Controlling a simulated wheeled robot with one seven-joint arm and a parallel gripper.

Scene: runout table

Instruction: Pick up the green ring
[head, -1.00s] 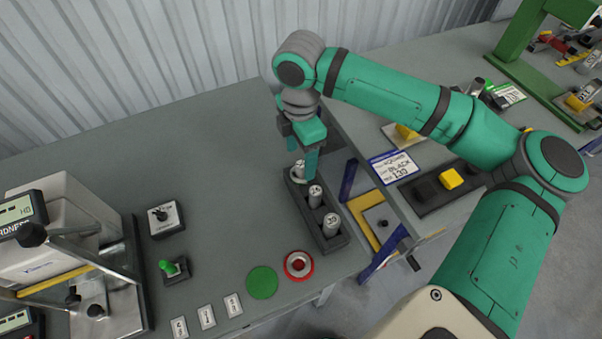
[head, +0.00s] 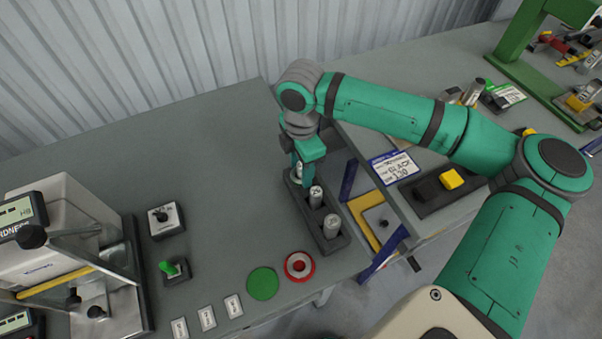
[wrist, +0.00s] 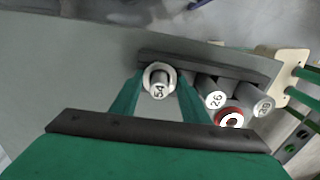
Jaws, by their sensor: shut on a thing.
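My gripper (head: 298,174) points down over the far end of a dark rack. I see no ring that is clearly green. A flat green disc (head: 262,283) lies on the table, with no hole visible in it.
The dark rack (head: 340,243) holds two more cylinders (head: 316,196), (head: 332,225) close to my gripper. The middle of the grey table (head: 225,170) is clear.

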